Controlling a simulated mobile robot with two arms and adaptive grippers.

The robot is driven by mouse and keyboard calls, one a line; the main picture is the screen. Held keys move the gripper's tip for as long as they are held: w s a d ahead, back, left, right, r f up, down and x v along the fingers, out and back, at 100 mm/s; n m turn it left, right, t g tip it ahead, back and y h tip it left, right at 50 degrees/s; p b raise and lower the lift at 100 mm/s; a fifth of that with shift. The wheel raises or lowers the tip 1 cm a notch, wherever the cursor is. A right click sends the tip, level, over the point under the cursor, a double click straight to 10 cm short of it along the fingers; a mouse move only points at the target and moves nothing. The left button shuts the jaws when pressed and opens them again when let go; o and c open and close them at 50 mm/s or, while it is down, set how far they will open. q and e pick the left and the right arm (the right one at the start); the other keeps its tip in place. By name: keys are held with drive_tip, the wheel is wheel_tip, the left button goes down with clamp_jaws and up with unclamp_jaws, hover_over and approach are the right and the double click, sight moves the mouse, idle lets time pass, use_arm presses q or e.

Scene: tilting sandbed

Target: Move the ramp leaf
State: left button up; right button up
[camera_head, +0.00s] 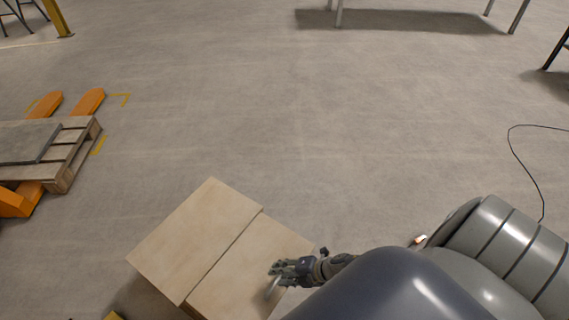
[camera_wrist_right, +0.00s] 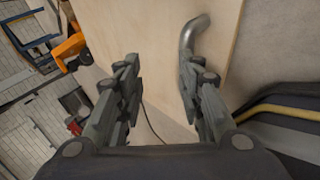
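The pale wooden ramp board lies at the bottom of the head view in two panels divided by a seam, a far panel (camera_head: 195,235) and a near panel (camera_head: 238,272). I cannot tell which one is the ramp leaf. My right gripper (camera_head: 278,271) is over the near panel. In the right wrist view my right gripper (camera_wrist_right: 160,70) is open, its two fingers well apart. A bent grey metal handle (camera_wrist_right: 190,38) on the wood is close to the tip of the right-hand finger; I cannot tell whether they touch. My left gripper is not in view.
A wooden pallet (camera_head: 62,175) with a dark grey sheet (camera_head: 28,143) stands at the left on an orange pallet jack (camera_head: 88,101). A black cable (camera_head: 530,170) lies on the floor at the right. Table legs show at the top. The middle floor is clear.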

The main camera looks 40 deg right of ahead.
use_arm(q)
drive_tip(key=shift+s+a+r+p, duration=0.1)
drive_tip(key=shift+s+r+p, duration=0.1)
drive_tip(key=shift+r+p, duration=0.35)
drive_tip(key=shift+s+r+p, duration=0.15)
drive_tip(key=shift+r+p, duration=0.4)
use_arm(e)
drive_tip(key=shift+d+r, duration=0.2)
drive_tip(key=shift+r, duration=0.45)
drive_tip(key=shift+d+r, duration=0.15)
drive_tip(key=shift+r, duration=0.5)
drive_tip(key=v, duration=0.8)
